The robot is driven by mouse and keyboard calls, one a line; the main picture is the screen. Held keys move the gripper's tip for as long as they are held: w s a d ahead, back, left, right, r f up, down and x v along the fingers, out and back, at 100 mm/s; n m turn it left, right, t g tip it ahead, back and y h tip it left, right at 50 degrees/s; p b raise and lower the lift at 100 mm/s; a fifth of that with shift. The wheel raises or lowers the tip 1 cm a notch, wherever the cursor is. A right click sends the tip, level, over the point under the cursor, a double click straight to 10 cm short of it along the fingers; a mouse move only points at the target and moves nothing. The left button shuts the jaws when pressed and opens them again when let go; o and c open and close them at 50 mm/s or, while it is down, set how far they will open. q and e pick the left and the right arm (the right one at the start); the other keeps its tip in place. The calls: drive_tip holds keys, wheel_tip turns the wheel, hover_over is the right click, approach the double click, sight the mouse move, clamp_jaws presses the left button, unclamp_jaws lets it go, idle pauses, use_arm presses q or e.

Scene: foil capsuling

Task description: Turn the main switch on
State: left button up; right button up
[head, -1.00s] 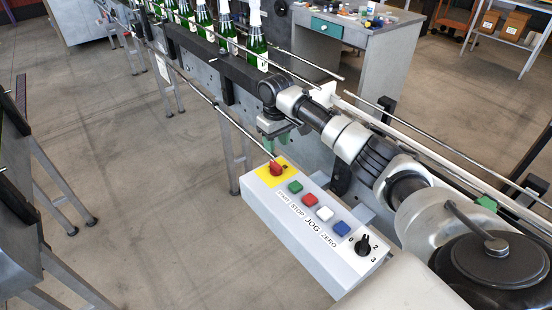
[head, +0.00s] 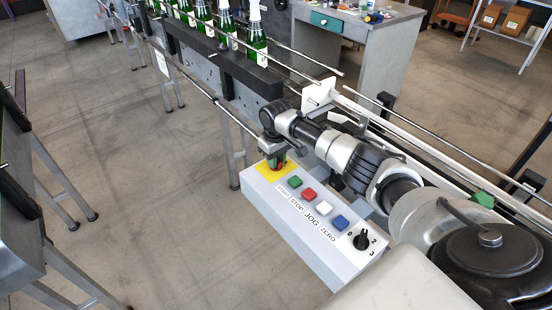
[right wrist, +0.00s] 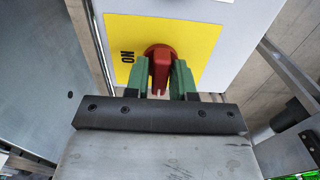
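The main switch is a red rotary handle (right wrist: 160,66) on a yellow plate (right wrist: 195,40) at the far end of the white control box (head: 300,226). In the right wrist view an ON label stands left of the handle, and the handle points toward the bottom of the picture, not at the label. My right gripper (head: 275,160) is over the switch in the head view. Its green fingers (right wrist: 160,80) lie close against both sides of the handle and look shut on it. In the head view they partly hide the switch. My left gripper is out of view.
The box also carries green, red, white and blue buttons (head: 340,222) and a black selector knob (head: 362,239). Conveyor rails with green bottles (head: 255,45) run behind my right arm. Open floor lies left of the box.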

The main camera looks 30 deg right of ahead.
clamp_jaws()
drive_tip(key=shift+r, duration=0.1)
drive_tip(key=m+p, duration=0.3)
drive_tip(key=shift+r, duration=0.15)
drive_tip(key=m+p, duration=0.3)
drive_tip(key=m, duration=0.1)
drive_tip(key=m+p, duration=0.2)
drive_tip(key=m, duration=0.4)
drive_tip(key=m+p, duration=0.1)
drive_tip(key=m, duration=0.3)
drive_tip(key=shift+m, duration=0.3)
drive_tip(key=shift+w+m, duration=0.1)
drive_tip(key=shift+m, duration=0.2)
